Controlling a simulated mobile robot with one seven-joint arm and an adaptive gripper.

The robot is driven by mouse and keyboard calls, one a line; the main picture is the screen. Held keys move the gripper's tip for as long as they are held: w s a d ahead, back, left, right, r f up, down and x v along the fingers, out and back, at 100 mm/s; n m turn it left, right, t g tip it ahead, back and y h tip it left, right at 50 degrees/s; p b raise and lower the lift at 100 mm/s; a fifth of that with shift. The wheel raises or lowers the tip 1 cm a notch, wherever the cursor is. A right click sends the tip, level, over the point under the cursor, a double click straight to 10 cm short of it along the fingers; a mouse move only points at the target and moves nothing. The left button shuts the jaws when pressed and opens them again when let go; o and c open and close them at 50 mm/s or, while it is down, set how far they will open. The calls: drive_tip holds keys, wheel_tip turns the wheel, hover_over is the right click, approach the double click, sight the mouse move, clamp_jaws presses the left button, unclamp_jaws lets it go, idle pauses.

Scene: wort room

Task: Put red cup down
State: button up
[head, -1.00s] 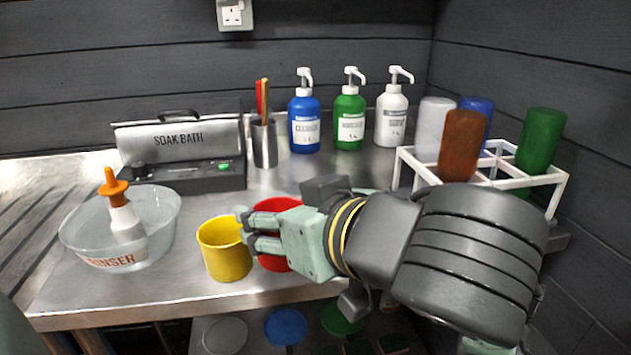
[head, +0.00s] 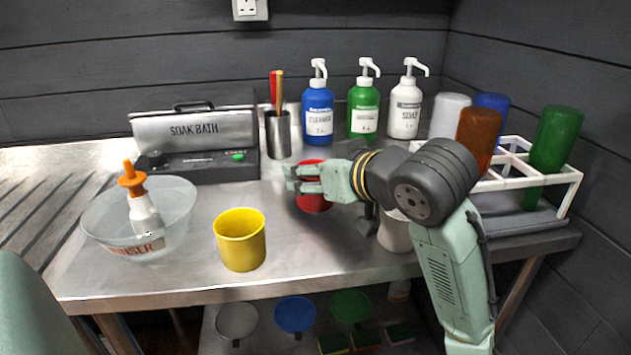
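The red cup (head: 313,202) is near the middle of the steel counter, in front of the metal holder. My gripper (head: 298,180) reaches in from the right, its fingers lying across the red cup's upper part. It appears shut on the cup, though the fingers hide part of the rim and near side. The cup looks upright; I cannot tell whether its base touches the counter (head: 205,268).
A yellow cup (head: 240,240) stands left and nearer. A rinser bowl (head: 100,218) with a bottle is at left, the soak bath (head: 195,135) behind. A pale cup (head: 395,236) is under my arm.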

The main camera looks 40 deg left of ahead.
drive_tip(key=shift+f, duration=1.05)
drive_tip(key=shift+f, duration=0.1)
drive_tip(key=shift+f, duration=0.15)
drive_tip(key=o, duration=1.2)
